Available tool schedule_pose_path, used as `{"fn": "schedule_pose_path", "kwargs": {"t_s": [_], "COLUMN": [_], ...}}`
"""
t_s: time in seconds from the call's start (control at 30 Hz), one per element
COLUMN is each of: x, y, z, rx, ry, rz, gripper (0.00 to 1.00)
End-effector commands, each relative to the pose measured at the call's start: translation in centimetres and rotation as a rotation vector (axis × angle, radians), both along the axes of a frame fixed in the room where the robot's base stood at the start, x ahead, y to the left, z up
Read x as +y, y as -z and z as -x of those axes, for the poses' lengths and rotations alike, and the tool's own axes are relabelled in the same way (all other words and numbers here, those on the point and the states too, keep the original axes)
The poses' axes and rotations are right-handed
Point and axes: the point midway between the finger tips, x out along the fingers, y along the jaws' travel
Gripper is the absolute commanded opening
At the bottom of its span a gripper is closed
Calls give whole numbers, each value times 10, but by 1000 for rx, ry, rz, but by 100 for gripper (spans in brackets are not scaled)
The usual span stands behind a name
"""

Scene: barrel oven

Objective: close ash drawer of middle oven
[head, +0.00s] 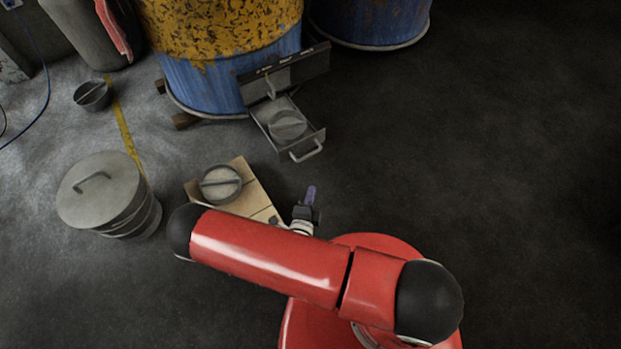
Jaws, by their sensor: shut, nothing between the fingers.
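The middle oven is a blue and yellow rusted barrel (225,75) at the upper left of centre. Its ash drawer (307,147) is pulled out from the low grey front toward the lower right, with a bar handle on its front face. A round grey pot or lid (287,125) sits in the drawer. A grey panel (295,68) stands beside the drawer, at the barrel's right. My gripper (309,196) is shut and empty, a short way in front of the drawer handle and apart from it. My red arm hides part of the wrist.
A wooden board (262,207) with a round lidded pot (221,184) lies left of my gripper. A grey lidded bin (105,200) and a small pot (92,95) stand farther left. Another blue barrel (370,22) is at the top. The dark floor at the right is clear.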

Motion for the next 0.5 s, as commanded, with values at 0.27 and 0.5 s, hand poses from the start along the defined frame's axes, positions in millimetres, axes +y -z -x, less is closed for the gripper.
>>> {"fn": "schedule_pose_path", "kwargs": {"t_s": [0.27,0.5], "x": [-11,-16], "y": [8,15], "z": [-50,-97], "rx": [-3,-2], "ry": [7,5], "rz": [-3,-7], "gripper": [0,0]}}
